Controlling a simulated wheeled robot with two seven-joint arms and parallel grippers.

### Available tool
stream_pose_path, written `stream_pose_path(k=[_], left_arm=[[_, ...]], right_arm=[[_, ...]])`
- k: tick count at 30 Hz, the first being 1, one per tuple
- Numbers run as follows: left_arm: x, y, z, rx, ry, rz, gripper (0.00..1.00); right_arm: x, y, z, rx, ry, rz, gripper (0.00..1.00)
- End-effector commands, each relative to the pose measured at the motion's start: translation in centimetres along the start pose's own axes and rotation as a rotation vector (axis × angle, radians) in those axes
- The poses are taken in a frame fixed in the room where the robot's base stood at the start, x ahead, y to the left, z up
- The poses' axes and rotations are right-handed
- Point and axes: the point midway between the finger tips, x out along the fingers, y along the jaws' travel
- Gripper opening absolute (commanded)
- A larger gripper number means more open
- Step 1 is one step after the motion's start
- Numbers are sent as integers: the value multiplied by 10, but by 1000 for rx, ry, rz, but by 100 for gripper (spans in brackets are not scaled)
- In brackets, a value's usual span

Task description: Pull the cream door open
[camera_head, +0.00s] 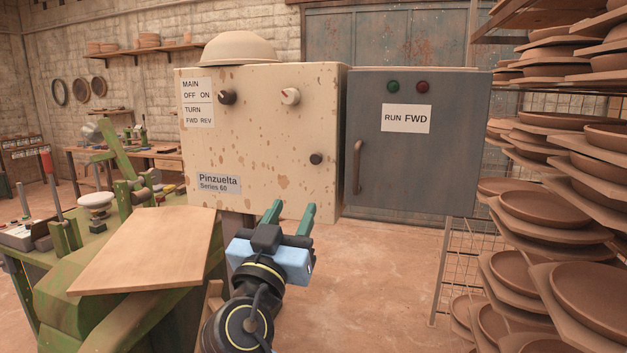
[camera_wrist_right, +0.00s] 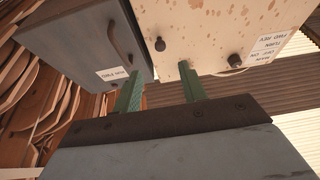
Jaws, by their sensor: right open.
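The cream door (camera_head: 265,140) is the rust-spotted front of a box marked Pinzuelta, and it looks shut. A dark round knob (camera_head: 316,158) sits near its right edge. Two switch knobs, one dark (camera_head: 227,97) and one white (camera_head: 290,96), sit higher up. My right gripper (camera_head: 290,212) is open and empty, below and in front of the door's lower right part. In the right wrist view, which is turned over, the cream door (camera_wrist_right: 205,25) and the dark round knob (camera_wrist_right: 160,44) lie beyond the open fingers (camera_wrist_right: 162,85). My left gripper is out of view.
A grey box (camera_head: 440,150) with a curved handle (camera_head: 356,167) and a RUN FWD label adjoins on the right. A rack of brown plates (camera_head: 545,208) stands at far right. A wooden board (camera_head: 150,250) lies on a green bench at left. A cream bowl (camera_head: 238,48) rests on the box.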

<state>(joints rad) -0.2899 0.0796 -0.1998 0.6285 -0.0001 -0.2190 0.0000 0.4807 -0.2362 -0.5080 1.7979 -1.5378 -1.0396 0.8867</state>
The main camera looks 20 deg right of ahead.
Motion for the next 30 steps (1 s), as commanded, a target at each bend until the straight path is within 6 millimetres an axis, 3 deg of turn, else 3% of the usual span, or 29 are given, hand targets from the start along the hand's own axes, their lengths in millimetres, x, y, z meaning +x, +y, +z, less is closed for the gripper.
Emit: stream_pose_path(k=[5,15,21,30], left_arm=[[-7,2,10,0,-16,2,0],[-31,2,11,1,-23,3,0],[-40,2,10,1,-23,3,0],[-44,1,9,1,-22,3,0]], right_arm=[[16,1,-12,8,26,10,42],[87,1,-13,5,22,9,42],[119,1,-12,4,21,8,42],[134,1,-11,7,20,7,42]])
